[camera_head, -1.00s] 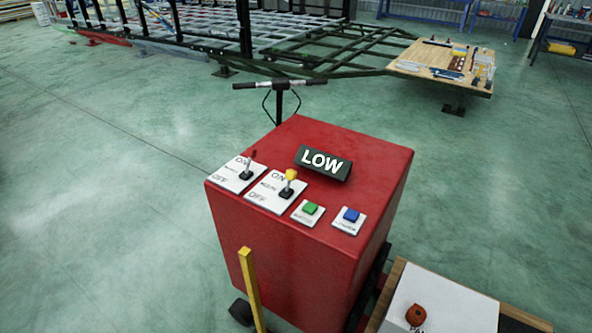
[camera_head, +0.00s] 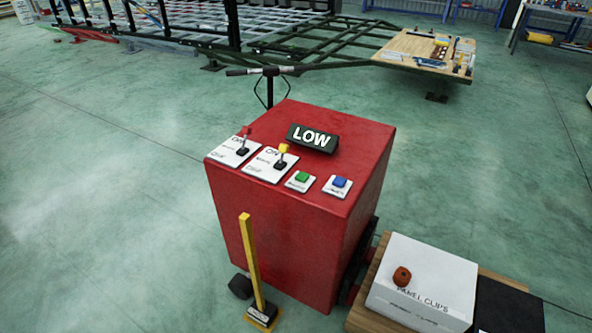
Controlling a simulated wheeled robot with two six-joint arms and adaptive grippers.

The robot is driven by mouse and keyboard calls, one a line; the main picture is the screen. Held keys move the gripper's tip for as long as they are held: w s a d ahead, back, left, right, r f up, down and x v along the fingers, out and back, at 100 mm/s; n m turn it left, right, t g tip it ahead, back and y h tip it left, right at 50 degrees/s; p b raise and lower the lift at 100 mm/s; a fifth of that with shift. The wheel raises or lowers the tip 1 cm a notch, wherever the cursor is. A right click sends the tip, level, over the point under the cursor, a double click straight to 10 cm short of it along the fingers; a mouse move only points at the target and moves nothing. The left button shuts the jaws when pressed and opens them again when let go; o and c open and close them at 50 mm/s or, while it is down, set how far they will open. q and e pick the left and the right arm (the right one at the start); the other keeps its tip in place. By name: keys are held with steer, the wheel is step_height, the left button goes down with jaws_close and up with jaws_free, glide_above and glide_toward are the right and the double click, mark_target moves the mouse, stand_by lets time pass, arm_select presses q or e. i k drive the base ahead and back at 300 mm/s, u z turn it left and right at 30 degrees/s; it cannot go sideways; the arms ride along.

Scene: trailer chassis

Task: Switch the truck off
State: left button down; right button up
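The truck is a red box-shaped unit (camera_head: 280,225) with a handlebar (camera_head: 262,71) behind it. On its top are two white switch plates marked ON and OFF. The left plate carries a red-tipped toggle (camera_head: 243,144); the right one carries a yellow-tipped toggle (camera_head: 282,157). Both toggles stand up toward the ON side. A dark sign (camera_head: 313,138) reads LOW. A green button (camera_head: 302,177) and a blue button (camera_head: 339,182) sit to the right of the toggles. Neither of my grippers is in view.
A yellow post (camera_head: 250,258) on a dark base stands before the truck. A white PANEL CLIPS box (camera_head: 422,280) with a red-brown knob sits at lower right. The trailer frame (camera_head: 330,42) and a wooden board (camera_head: 427,50) are behind. Floor to the left is clear.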

mark_target(284, 148)
steer(key=k, duration=0.9)
steer(key=z, duration=0.55)
steer(key=i, duration=0.6)
steer(key=z, duration=0.85)
steer(key=i, duration=1.05)
steer(key=u, duration=0.7)
steer(key=i, duration=0.55)
steer(key=u, duration=0.4)
